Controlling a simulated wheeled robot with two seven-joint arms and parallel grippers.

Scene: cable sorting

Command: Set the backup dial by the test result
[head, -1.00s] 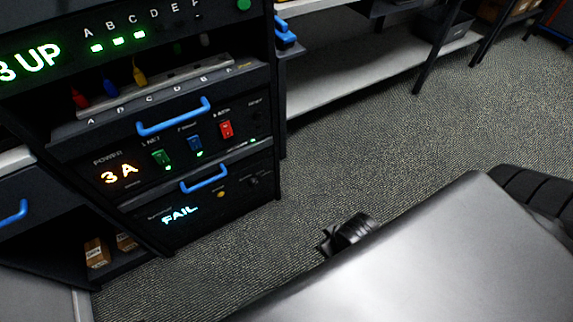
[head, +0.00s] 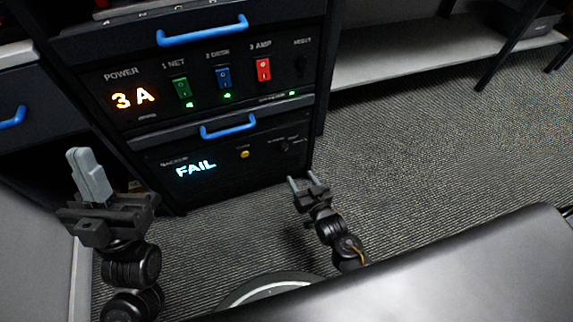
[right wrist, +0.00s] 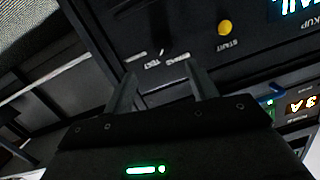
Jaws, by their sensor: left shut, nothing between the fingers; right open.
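The backup panel (head: 220,160) is the lowest unit of the rack, and its display (head: 196,168) reads FAIL. A yellow start button (head: 244,154) and a small dark dial (head: 283,146) sit to its right. In the right wrist view the dial (right wrist: 163,48) is just beyond the fingers, beside a TEST label; its exact setting is hard to read. My right gripper (head: 304,182) is open and empty, low in front of the panel's right end; it also shows in the right wrist view (right wrist: 161,80). My left gripper (head: 88,172) is shut and empty, left of the panel.
Above is the power panel (head: 150,95), showing 3 A, with green, blue and red switches. Blue handles (head: 202,31) stick out from the rack. A low shelf (head: 420,55) stands at the right. Carpet (head: 430,150) lies open on the right.

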